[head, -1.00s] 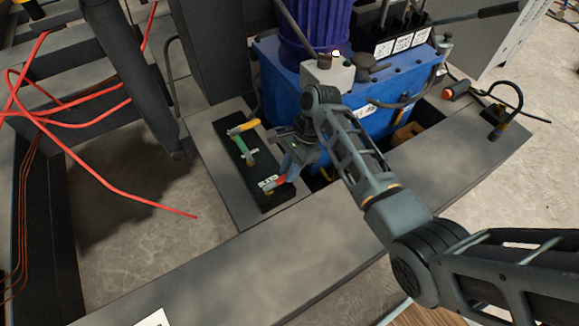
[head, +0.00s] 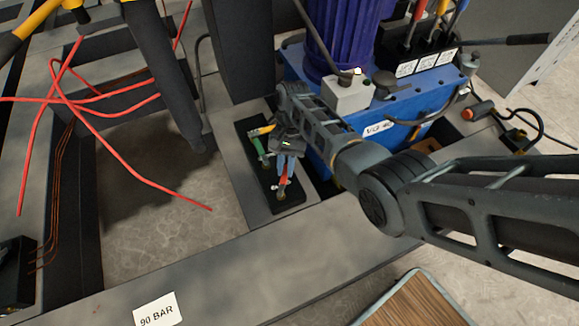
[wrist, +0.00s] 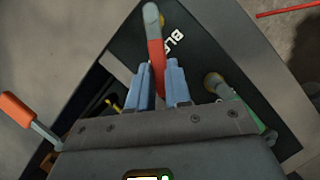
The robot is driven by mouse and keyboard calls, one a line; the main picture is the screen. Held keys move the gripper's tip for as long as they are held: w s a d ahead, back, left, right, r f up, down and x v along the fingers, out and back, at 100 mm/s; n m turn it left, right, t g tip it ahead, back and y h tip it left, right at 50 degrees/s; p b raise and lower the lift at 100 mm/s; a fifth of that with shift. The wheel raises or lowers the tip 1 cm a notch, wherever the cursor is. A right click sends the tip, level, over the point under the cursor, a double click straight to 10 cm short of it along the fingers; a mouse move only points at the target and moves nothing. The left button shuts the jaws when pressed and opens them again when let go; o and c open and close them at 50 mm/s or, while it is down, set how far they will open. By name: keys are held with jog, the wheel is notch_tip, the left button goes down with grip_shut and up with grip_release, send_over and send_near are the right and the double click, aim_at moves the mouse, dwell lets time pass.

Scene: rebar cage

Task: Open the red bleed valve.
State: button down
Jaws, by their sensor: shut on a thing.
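The red bleed valve handle (head: 285,176) is on a black valve block (head: 289,202) beside the blue tank. In the wrist view the red handle (wrist: 156,60) runs from its grey pivot at the top down between my two blue fingers. My gripper (head: 288,160) is shut on this handle, above the block. The fingers (wrist: 160,82) hide the handle's lower end. White lettering on the block shows only partly beside the handle in the wrist view.
A green handle (head: 260,148) and a yellow handle (head: 262,130) sit close by on the same block. The blue tank (head: 374,112) stands right of the gripper. Red wires (head: 120,150) hang at the left. An orange-ended lever (wrist: 22,114) shows at the wrist view's left.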

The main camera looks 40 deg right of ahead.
jog(key=n, duration=0.1)
jog(key=w+a+n, duration=0.1)
jog(key=n+g+h, duration=0.1)
jog(key=shift+w+a+n+b, duration=0.25)
jog(key=shift+a+n+b, duration=0.1)
jog(key=shift+a+n, duration=0.05)
jog(key=shift+w+a+n+h, duration=0.15)
jog(key=shift+a+n+h, duration=0.3)
jog(key=shift+n, duration=0.45)
jog(key=shift+w+a+n+h, duration=0.2)
jog(key=shift+a+n, duration=0.3)
jog(key=shift+n, duration=0.4)
jog(key=shift+g, duration=0.3)
jog(key=c, duration=1)
grip_release()
jog(key=shift+c, duration=0.2)
jog(key=p+v, duration=0.1)
jog(key=v, duration=0.6)
jog(key=shift+r+p, duration=0.3)
jog(key=shift+r, duration=0.1)
jog(key=shift+w+a, duration=0.1)
jog(key=shift+a, duration=0.05)
